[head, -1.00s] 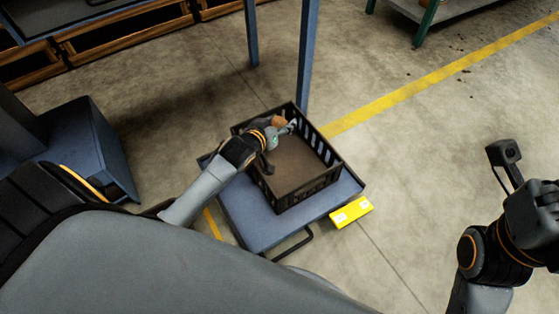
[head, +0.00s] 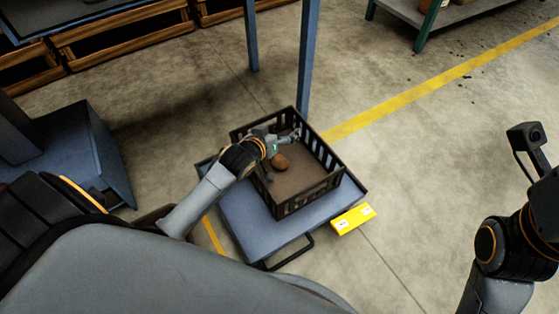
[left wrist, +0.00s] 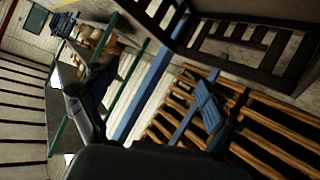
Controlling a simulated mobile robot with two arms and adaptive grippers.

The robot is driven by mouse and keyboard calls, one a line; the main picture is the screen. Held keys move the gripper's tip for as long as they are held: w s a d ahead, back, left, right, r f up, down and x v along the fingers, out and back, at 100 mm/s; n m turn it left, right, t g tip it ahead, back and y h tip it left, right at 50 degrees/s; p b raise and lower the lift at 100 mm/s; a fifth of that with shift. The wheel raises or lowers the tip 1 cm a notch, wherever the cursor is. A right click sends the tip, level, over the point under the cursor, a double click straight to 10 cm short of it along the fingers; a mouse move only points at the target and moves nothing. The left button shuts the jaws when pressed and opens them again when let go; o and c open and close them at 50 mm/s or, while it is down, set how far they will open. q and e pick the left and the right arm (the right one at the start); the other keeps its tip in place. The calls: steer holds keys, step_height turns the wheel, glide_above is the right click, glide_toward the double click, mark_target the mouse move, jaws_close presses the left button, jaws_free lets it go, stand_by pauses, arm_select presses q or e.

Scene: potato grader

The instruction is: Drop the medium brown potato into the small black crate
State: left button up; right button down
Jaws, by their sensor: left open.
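The small black crate (head: 310,193) is open-topped with slatted sides and stands on a blue platform. My left gripper (head: 284,153) is open and empty over the crate's left part. In the left wrist view its fingers are spread (left wrist: 150,105), and the crate's dark slatted wall (left wrist: 247,42) is at upper right; no potato shows there. My right arm is at the right edge, its fingers out of frame.
A blue post (head: 307,60) rises behind the crate. A blue cabinet (head: 75,155) stands at left. The concrete floor to the right is clear, with a yellow line (head: 400,108).

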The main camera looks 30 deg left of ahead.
arm_select(q)
steer(key=shift+s, duration=0.1)
steer(key=v, duration=1.1)
steer(key=shift+s+r, duration=0.2)
steer(key=shift+s, duration=0.15)
